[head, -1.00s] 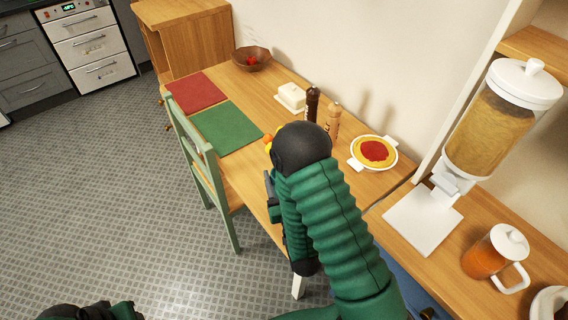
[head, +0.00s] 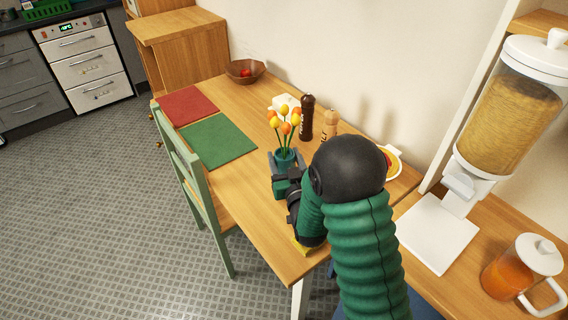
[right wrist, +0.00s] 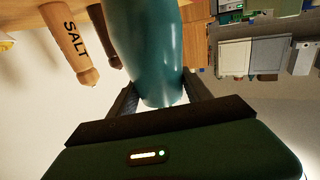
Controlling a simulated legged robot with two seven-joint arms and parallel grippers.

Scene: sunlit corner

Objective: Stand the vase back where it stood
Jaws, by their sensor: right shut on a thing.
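My right gripper (head: 284,176) is shut on the vase. The right wrist view shows the vase (right wrist: 148,45) between the fingers of the right gripper (right wrist: 155,96). The bottom of the vase is hidden in the head view, so I cannot tell whether it touches the table. My left gripper is not in view.
A pie dish (head: 394,162) is partly hidden by my arm. Green (head: 217,139) and red (head: 187,105) mats lie left.

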